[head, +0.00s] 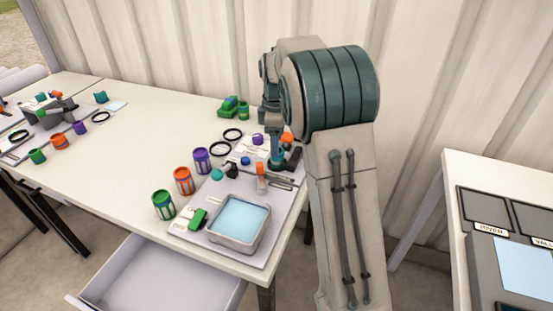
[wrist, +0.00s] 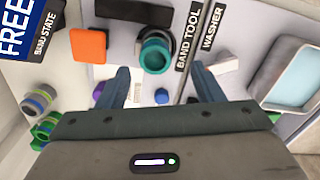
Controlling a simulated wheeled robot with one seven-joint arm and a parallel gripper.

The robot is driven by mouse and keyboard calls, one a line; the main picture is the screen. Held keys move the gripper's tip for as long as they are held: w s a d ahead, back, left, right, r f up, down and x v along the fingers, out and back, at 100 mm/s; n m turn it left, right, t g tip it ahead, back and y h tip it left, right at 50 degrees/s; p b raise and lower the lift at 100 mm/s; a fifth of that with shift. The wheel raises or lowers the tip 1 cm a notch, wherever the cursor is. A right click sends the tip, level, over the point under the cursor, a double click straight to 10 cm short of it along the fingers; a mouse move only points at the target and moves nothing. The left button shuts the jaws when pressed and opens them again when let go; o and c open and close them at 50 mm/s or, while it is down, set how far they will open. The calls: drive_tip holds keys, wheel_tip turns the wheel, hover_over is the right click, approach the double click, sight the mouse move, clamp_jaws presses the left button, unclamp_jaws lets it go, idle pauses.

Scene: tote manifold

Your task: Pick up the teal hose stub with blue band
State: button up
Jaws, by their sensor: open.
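The teal hose stub (wrist: 157,48) shows in the wrist view as a round, open-topped teal piece next to a black part. Its blue band cannot be made out clearly. My gripper (wrist: 160,68) is open, with its two fingers apart and nothing between them in its grip. The stub appears just past the fingertips, near the middle of the gap. In the head view the teal stub (head: 277,158) seems to be below my gripper (head: 272,132), partly hidden by the arm and hard to separate from the fingers.
A small blue piece (wrist: 161,96) and an orange block (wrist: 89,44) lie nearby. A grey tray with a light blue floor (head: 210,236) stands at the mat's front. Green, orange and purple cans (head: 183,181) stand left. An open drawer (head: 160,280) juts out in front.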

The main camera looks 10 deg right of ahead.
sight(277, 162)
drive_tip(key=f, duration=0.5)
drive_tip(key=shift+w+d+f, duration=0.15)
drive_tip(key=shift+w+d, duration=0.05)
drive_tip(key=shift+d, duration=0.05)
drive_tip(key=c, duration=1.1)
